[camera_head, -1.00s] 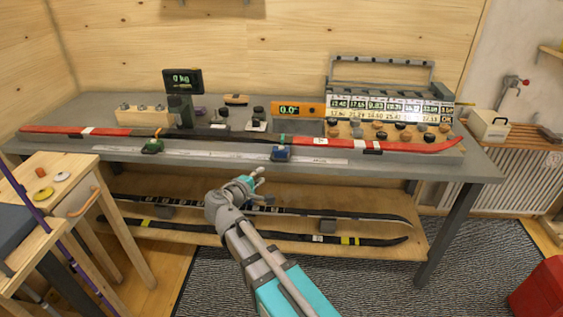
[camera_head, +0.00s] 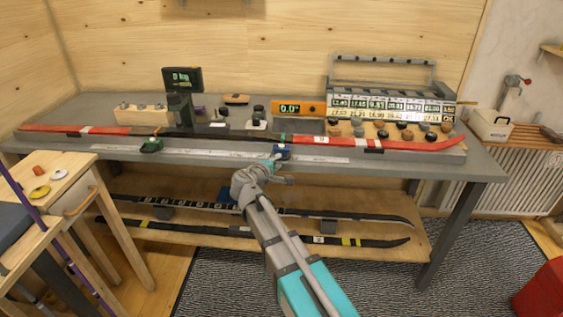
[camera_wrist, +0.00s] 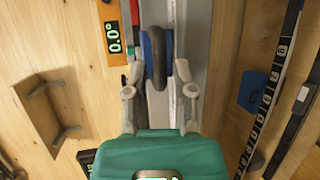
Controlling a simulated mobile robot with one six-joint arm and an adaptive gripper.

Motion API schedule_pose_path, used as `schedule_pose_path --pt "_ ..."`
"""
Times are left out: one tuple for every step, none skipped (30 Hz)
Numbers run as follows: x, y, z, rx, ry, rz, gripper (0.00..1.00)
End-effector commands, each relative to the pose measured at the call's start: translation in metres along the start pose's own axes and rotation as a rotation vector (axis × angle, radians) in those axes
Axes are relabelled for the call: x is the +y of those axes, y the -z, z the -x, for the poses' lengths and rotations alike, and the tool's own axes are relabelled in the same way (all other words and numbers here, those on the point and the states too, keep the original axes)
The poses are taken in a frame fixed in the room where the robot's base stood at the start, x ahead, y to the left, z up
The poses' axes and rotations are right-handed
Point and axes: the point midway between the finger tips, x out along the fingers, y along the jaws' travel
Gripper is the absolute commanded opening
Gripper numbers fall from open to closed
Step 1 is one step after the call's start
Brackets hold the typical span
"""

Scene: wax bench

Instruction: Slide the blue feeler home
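The blue feeler (camera_head: 281,152) sits on the pale measuring rail (camera_head: 225,155) along the bench's front edge, in front of the red and black ski (camera_head: 320,140). My gripper (camera_head: 274,164) is right at the feeler, just on its near side. In the wrist view the fingers of my gripper (camera_wrist: 160,78) stand apart. The blue feeler (camera_wrist: 146,48) shows beyond and between them, beside a dark rounded part. I see no clear contact between the fingers and the feeler. The fingers partly hide the feeler's lower part.
A green feeler (camera_head: 151,146) sits further left on the rail. A level display (camera_head: 289,108) reading 0.0° and a weight display (camera_head: 182,80) stand behind the ski. More skis lie on the lower shelf (camera_head: 190,240). A wooden side table (camera_head: 75,165) stands at the left.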

Motion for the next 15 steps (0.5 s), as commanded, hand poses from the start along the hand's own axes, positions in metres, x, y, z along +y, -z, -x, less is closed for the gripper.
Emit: schedule_pose_path --pt "-0.001 0.001 -0.008 -0.001 0.000 -0.001 0.34" --pt "-0.001 0.001 -0.012 -0.001 0.000 -0.001 0.34" --pt "-0.001 0.001 -0.016 -0.002 0.001 -0.001 0.34" --pt "-0.001 0.001 -0.019 -0.002 0.001 -0.001 0.34" --pt "-0.001 0.001 -0.021 -0.002 0.001 -0.001 0.34" --pt "-0.001 0.001 -0.024 -0.001 0.001 -0.001 0.34" --pt "-0.001 0.001 -0.025 -0.001 0.001 -0.001 0.34" --pt "0.000 0.001 -0.027 0.000 0.000 -0.001 0.34" --pt "0.000 0.000 -0.028 0.000 0.000 -0.001 0.34" --pt "0.000 0.000 -0.029 0.000 0.000 -0.001 0.34" --pt "0.000 0.000 -0.030 0.000 0.000 0.000 0.34" --pt "0.000 0.000 -0.030 0.000 0.000 0.000 0.34" --pt "0.000 0.000 -0.031 0.000 0.000 0.000 0.34" --pt "0.000 0.000 -0.031 0.000 0.001 0.000 0.34" --pt "0.000 0.000 -0.031 0.000 0.000 0.000 0.34"
